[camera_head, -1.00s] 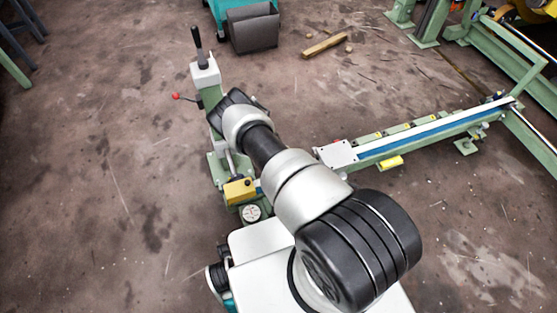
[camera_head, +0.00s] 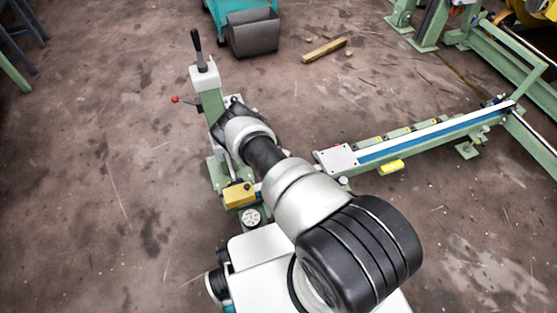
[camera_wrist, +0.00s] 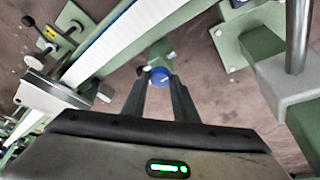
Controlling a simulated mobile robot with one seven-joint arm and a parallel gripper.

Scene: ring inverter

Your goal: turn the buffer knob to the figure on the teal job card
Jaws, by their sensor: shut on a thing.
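In the wrist view a round blue knob (camera_wrist: 159,75) sits between the tips of my gripper (camera_wrist: 160,84), in front of a green bracket. My gripper is shut on the blue knob, and its two dark fingers hide part of the knob's sides. Any figures on the knob are too small to read. In the head view my arm covers the gripper and the knob. I cannot make out a teal job card in any view.
A green post (camera_head: 211,103) with a black lever stands beside my wrist. A yellow box (camera_head: 239,195) and a round white dial (camera_head: 251,216) sit low near my base. A long green rail (camera_head: 430,131) runs right.

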